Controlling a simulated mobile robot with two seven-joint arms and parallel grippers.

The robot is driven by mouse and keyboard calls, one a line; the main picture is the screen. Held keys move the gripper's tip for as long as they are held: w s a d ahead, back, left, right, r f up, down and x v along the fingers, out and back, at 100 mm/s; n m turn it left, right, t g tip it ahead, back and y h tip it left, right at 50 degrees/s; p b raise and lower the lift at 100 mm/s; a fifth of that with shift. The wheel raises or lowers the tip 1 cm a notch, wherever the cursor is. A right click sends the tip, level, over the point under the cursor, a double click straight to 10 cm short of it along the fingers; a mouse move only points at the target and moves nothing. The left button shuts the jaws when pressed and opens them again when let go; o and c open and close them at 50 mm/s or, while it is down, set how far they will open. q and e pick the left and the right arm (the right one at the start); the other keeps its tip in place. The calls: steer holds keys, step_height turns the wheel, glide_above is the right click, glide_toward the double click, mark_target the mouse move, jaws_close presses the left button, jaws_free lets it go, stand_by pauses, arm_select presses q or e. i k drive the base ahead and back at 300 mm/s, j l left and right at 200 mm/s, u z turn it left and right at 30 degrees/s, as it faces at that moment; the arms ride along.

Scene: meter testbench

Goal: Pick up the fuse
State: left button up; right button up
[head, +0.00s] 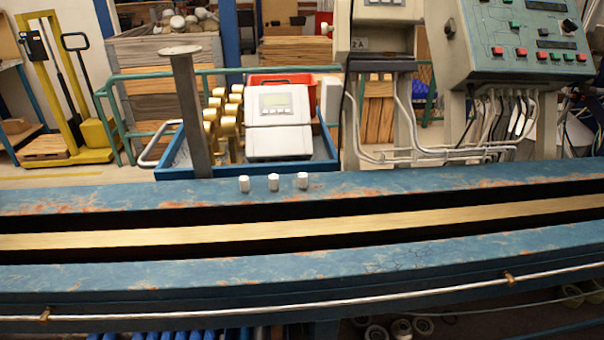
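Three small white cylindrical pieces stand in a row on the far blue rail of the bench: a left one (244,184), a middle one (273,182) and a right one (302,180). They look like fuses, and I cannot tell which one the task names. They stand apart from one another with small gaps. Neither of my grippers shows in the head view.
The worn blue bench (420,258) crosses the whole view, with a brass-coloured strip (300,229) in its dark channel. Behind the pieces are a grey meter box (279,135) and a metal post (188,105). A control panel (530,45) stands at right.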

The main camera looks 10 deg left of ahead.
mark_target(243, 180)
steer(key=k+j+z, duration=0.25)
steer(key=z, duration=0.15)
steer(key=k+j+z, duration=0.15)
steer(key=k+z, duration=0.4)
steer(key=z, duration=0.25)
steer(key=k+j, duration=0.05)
